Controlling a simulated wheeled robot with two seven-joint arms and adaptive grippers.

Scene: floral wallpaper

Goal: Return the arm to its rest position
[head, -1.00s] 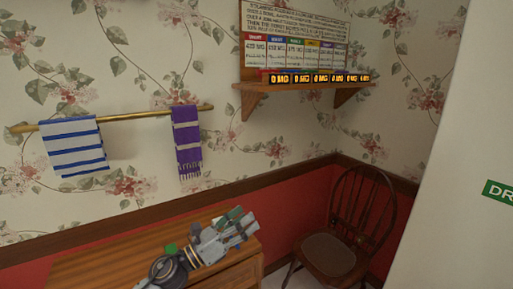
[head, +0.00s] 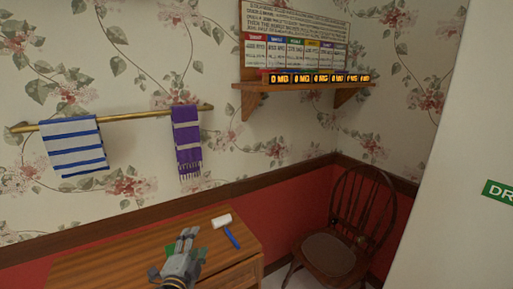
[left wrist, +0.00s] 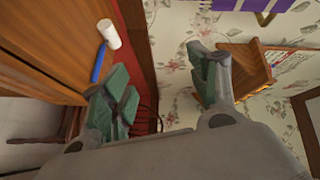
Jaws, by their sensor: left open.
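My left gripper (head: 186,246) is over the wooden dresser top in the head view, at the bottom middle. In the left wrist view its two green-padded fingers (left wrist: 160,90) are spread wide with nothing between them. The gripper is open and empty. A paint roller with a white head (head: 222,221) and blue handle lies on the dresser to the right of the gripper, apart from it. It also shows in the left wrist view (left wrist: 108,36). My right gripper is not in view.
The wooden dresser (head: 110,262) stands against the wall. Striped towel (head: 75,146) and purple towel (head: 187,140) hang on a brass rail. A shelf (head: 300,88) with displays is at upper right. A wooden chair (head: 340,235) stands right of the dresser.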

